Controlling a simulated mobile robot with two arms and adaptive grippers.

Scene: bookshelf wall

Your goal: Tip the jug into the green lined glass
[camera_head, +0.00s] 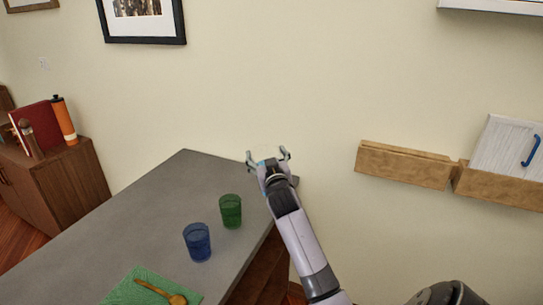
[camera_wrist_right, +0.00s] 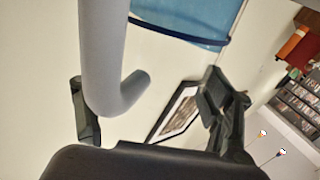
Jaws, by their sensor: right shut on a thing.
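The green lined glass (camera_head: 230,211) stands upright on the grey table, near its right edge. My right gripper (camera_head: 267,154) is beyond the glass and a little to its right, over the far corner of the table. In the right wrist view, a thick pale grey curved handle (camera_wrist_right: 103,60) rises between the fingers of my right gripper (camera_wrist_right: 155,118), which is shut on it; I take it for the jug's handle. A blue, dark-edged surface (camera_wrist_right: 185,18) shows above; I cannot tell if it is part of the jug. The jug's body is not clear in the head view. My left gripper is not in view.
A blue glass (camera_head: 197,242) stands close in front and left of the green one. A green cloth (camera_head: 125,290) with a wooden spoon (camera_head: 160,291) lies at the table's near edge. The grey table (camera_head: 150,205) is bare at left. Wooden wall ledges (camera_head: 405,165) are at right.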

